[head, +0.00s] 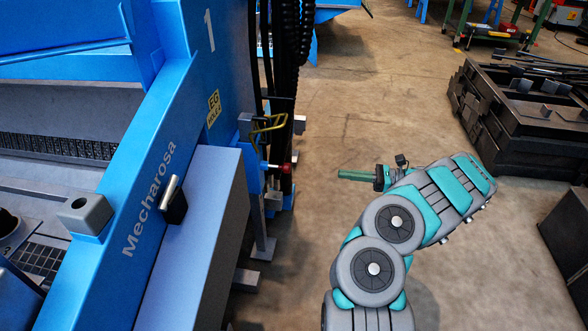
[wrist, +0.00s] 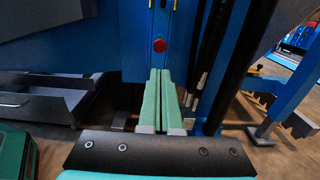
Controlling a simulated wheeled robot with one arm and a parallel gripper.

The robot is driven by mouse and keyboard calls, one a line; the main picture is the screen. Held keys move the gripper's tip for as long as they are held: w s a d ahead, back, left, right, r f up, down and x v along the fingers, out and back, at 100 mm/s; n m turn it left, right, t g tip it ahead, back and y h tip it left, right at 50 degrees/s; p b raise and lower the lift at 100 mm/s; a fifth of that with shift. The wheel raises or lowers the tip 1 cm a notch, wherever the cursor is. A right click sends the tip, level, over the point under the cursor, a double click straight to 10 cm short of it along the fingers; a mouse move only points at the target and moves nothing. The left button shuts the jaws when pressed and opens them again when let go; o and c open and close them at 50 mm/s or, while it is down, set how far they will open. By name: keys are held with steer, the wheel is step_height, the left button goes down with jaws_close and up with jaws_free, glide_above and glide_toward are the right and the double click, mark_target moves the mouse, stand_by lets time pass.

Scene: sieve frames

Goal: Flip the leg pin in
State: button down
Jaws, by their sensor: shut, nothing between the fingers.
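A red-ended pin (head: 284,168), which looks like the leg pin, sticks out to the right from the blue leg (head: 253,170) of the machine. In the wrist view its round red end (wrist: 159,45) faces me, just beyond and above the fingertips. My gripper (head: 341,174) is to the right of the pin at about the same height in the picture, with a clear gap between them. Its green fingers also show in the wrist view (wrist: 159,72), pressed together with nothing between them. The rest of the pin is hidden behind its red end in the wrist view.
A yellow wire handle (head: 268,124) sits above the pin. Black hoses (head: 285,60) hang close beside the leg, and to its right in the wrist view (wrist: 208,60). A dark crate (head: 520,110) stands at the far right. The floor (head: 345,125) between machine and crate is mostly clear.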

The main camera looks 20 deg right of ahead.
mark_target(290, 168)
steer(key=x, duration=1.4)
steer(key=x, duration=0.3)
steer(key=shift+w+a, duration=0.2)
stand_by(0.4)
